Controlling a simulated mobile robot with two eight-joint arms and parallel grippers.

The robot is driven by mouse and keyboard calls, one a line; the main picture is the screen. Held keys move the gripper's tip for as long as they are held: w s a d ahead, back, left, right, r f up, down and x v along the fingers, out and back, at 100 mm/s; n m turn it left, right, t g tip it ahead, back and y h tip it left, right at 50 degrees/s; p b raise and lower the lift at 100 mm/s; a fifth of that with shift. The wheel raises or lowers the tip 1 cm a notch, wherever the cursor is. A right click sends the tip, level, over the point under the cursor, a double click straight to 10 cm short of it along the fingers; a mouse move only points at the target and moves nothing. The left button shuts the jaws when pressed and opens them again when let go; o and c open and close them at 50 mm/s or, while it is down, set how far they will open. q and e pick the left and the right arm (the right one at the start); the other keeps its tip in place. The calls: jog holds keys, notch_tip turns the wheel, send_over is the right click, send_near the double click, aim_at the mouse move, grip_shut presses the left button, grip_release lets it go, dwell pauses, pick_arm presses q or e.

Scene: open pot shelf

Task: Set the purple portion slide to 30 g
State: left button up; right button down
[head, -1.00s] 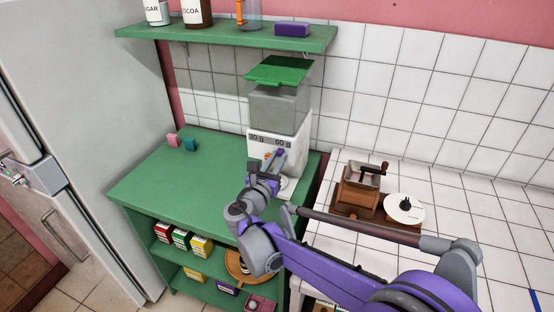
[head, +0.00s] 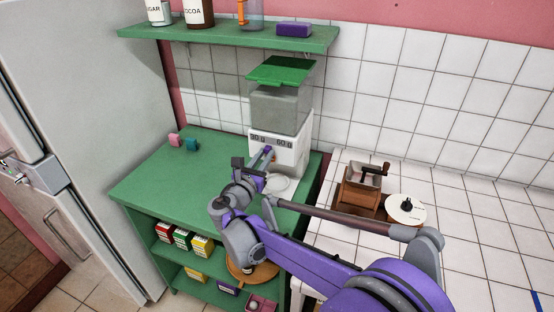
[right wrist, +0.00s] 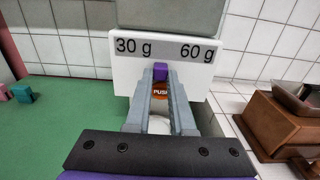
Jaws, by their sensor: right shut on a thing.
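The white dispenser (head: 293,158) stands on the green shelf unit, with a clear hopper and green lid on top. Its front carries a 30 g label (right wrist: 133,46) at left and a 60 g label (right wrist: 197,53) at right. The purple portion slide (right wrist: 161,71) lies below and between the two labels, slightly left of halfway. My right gripper (right wrist: 160,80) is shut on it; the fingers also show in the head view (head: 264,157). An orange PUSH button (right wrist: 160,91) shows between the fingers, partly hidden. My left gripper is not in view.
A white dish (head: 281,186) sits at the dispenser's foot. Pink and teal blocks (head: 191,144) lie on the green top (head: 150,180), otherwise clear at left. A wooden grinder (head: 362,187) stands on the tiled counter at right, near my right arm.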

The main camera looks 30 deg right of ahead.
aim_at(256, 145)
jog(key=w+a, duration=0.2)
jog(key=w, duration=0.1)
jog(key=shift+w+a, duration=0.1)
jog(key=shift+a, duration=0.25)
jog(key=c, duration=0.8)
grip_release()
jog(key=shift+a, duration=0.1)
jog(key=shift+o, duration=0.2)
jog(key=v, duration=1)
jog(key=shift+s+a, duration=0.2)
jog(key=shift+s, duration=0.15)
